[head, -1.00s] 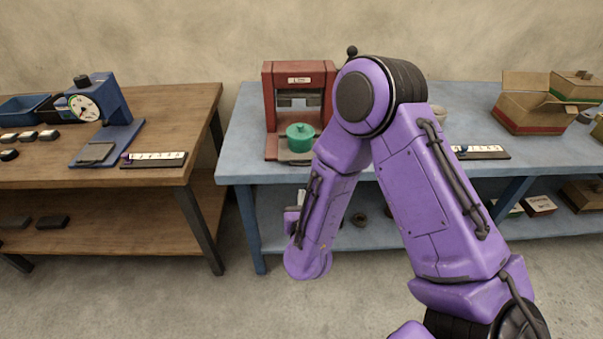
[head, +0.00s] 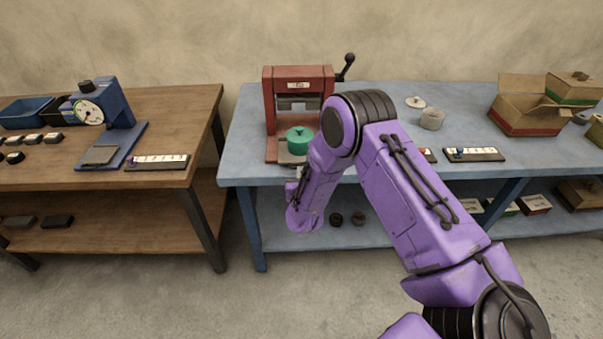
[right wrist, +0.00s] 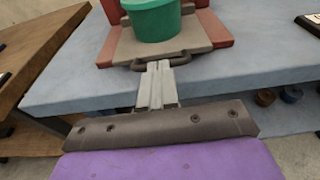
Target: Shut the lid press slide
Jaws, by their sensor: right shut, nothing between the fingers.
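The red lid press (head: 298,78) stands on the blue table with a black-knobbed lever (head: 346,68) at its right side. Its slide (head: 286,161) is a tan plate at the press's front. A green lidded pot (head: 299,141) sits on it. In the right wrist view the slide (right wrist: 195,40) carries the pot (right wrist: 155,18) and has a dark handle (right wrist: 163,60) on its front edge. My right gripper (right wrist: 158,66) is shut, its fingertips at the handle; I cannot tell whether they touch it. In the head view my right arm hides most of the gripper. My left gripper is not in view.
On the blue table (head: 385,103) are a pale pot (head: 432,119), a loose lid (head: 415,102), a marked strip (head: 474,154) and an open cardboard box (head: 530,104). A wooden table (head: 165,110) with a blue dial device (head: 110,110) stands left, across a gap.

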